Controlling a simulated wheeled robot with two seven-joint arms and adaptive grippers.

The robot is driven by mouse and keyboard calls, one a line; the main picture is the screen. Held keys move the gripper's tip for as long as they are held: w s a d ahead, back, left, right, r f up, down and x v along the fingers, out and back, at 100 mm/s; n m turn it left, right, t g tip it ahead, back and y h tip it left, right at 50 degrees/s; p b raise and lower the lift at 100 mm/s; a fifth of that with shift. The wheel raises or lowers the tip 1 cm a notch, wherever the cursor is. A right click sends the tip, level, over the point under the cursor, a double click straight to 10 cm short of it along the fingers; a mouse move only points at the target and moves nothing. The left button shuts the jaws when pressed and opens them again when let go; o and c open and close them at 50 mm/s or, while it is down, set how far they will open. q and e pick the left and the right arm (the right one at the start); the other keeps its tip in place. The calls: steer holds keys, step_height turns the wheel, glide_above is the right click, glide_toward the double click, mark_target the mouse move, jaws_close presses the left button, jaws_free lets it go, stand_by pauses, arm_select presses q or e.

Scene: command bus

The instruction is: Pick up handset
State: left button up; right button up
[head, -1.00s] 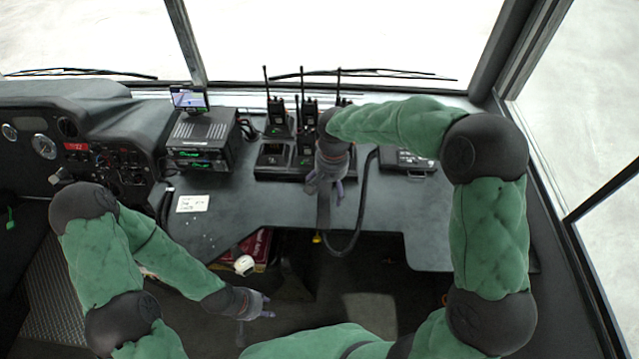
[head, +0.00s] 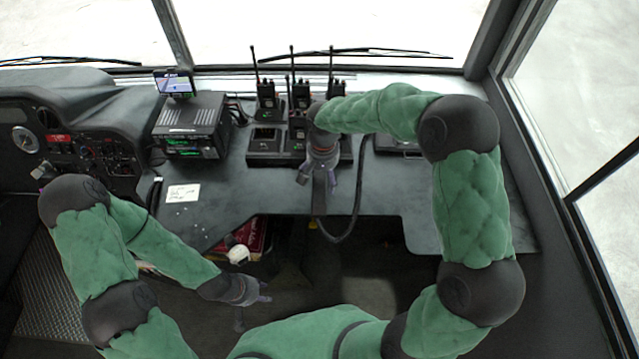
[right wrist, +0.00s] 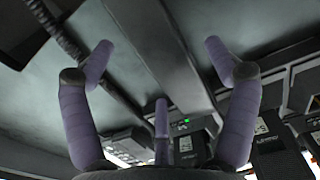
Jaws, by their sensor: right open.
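Several black handheld radio handsets (head: 301,97) with upright antennas stand in a black charging dock (head: 268,158) on the dashboard. My right gripper (head: 318,180) is open and empty, hanging over the dashboard in front of the dock. Its arm hides part of the dock and some handsets. In the right wrist view, the spread purple fingers (right wrist: 158,50) have a dark grey bar beyond them; I cannot tell whether they touch it. Parts of the radios (right wrist: 275,150) show at the lower right there. My left gripper (head: 258,293) is low, away from the dashboard, with fingers apart and empty.
A radio unit (head: 190,128) with a small screen on top stands left of the dock. A black cable (head: 357,205) loops below the dashboard edge. A flat black case (head: 392,146) lies to the right.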

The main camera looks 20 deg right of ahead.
step_height(320, 180, down, 2)
steer(key=shift+f, duration=0.1)
steer(key=c, duration=1.5)
steer(key=shift+r, duration=0.25)
